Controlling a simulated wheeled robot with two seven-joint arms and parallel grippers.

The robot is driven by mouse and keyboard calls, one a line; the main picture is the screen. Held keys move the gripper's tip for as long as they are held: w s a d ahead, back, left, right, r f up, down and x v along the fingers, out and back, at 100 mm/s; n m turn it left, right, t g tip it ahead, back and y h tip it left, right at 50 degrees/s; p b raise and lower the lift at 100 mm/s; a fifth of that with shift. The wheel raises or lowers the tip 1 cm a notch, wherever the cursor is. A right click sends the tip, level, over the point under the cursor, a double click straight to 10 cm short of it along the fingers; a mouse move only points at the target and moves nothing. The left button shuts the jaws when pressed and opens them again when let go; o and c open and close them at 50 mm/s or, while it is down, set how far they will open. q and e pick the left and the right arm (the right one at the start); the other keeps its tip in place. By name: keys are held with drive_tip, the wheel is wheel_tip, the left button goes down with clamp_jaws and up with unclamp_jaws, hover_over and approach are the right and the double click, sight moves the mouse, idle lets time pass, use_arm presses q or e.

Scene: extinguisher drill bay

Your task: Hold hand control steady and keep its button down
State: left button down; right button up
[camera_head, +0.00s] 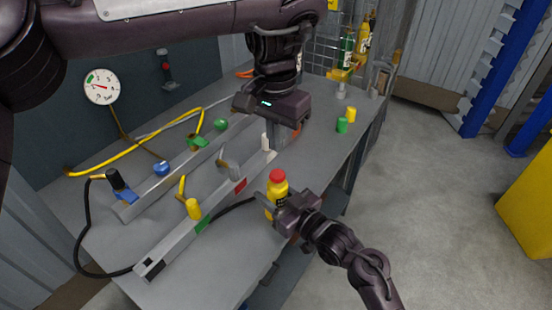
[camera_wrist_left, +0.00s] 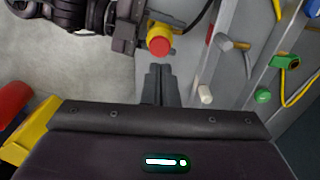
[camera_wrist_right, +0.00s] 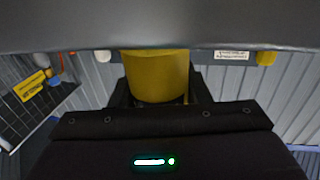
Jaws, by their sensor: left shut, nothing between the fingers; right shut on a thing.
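The hand control (camera_head: 272,206) is a yellow body with dark markings and a red button (camera_head: 277,175) on top. It stands upright near the bench's front edge. My right gripper (camera_head: 277,208) is shut around its body, which fills the space between the fingers in the right wrist view (camera_wrist_right: 157,77). My left gripper (camera_head: 278,145) is shut and empty, pointing down above and behind the control. In the left wrist view, the closed fingertips (camera_wrist_left: 159,68) are close to the red button (camera_wrist_left: 160,45), with a small gap showing. The button's surface is uncovered.
Grey rails with a yellow knob (camera_head: 193,208), a green knob (camera_head: 221,124) and levers lie left on the bench. A pressure gauge (camera_head: 101,87) hangs on the back panel.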

use_arm(q)
wheel_tip(320, 180, up, 5)
drive_tip(key=shift+r, duration=0.1)
idle(0.3)
use_arm(e)
drive_tip(key=o, duration=1.4)
drive_tip(key=shift+d, duration=0.1)
